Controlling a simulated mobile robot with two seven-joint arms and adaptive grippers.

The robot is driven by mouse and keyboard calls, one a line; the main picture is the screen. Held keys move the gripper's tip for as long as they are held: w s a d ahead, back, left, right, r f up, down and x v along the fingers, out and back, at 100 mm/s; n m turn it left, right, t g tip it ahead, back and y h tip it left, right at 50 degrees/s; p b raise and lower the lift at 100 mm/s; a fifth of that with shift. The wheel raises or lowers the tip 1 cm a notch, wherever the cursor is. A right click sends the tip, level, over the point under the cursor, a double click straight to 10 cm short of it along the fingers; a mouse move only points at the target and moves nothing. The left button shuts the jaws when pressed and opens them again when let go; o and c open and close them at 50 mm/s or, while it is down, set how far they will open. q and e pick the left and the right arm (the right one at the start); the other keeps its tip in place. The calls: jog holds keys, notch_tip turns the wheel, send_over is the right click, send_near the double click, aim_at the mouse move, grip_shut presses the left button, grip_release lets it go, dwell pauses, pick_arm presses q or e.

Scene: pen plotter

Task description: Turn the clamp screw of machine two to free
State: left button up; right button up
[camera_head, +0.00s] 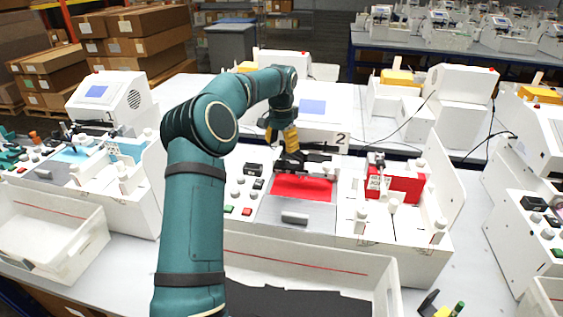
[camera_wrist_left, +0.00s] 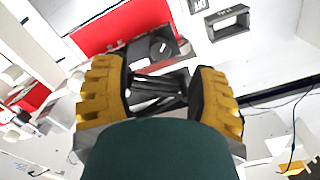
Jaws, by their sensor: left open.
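Machine two (camera_head: 341,138), marked with a "2", stands in the middle of the head view with a red sheet (camera_head: 303,188) on its bed. A dark carriage (camera_head: 318,158) lies across the back of this bed. In the left wrist view a round black knob (camera_wrist_left: 160,47), which looks like the clamp screw, sits beside the red sheet (camera_wrist_left: 115,25). My left gripper (camera_head: 288,140) is over the carriage with its yellow fingers pointing down. In the wrist view the fingers (camera_wrist_left: 158,92) are apart with nothing held between them, and the knob shows beyond them. My right gripper is not in view.
A white bin (camera_head: 320,262) stands in front of machine two. Buttons (camera_head: 240,195) line the bed's left side; a red block (camera_head: 408,188) and white posts stand at its right. Another machine (camera_head: 110,95) is at left. A black cable (camera_head: 405,125) runs behind.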

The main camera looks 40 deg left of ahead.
aim_at(282, 158)
pick_arm(q)
notch_tip(282, 158, down, 6)
jog(key=shift+r+b, duration=0.1)
jog(key=shift+b, duration=0.2)
grip_shut()
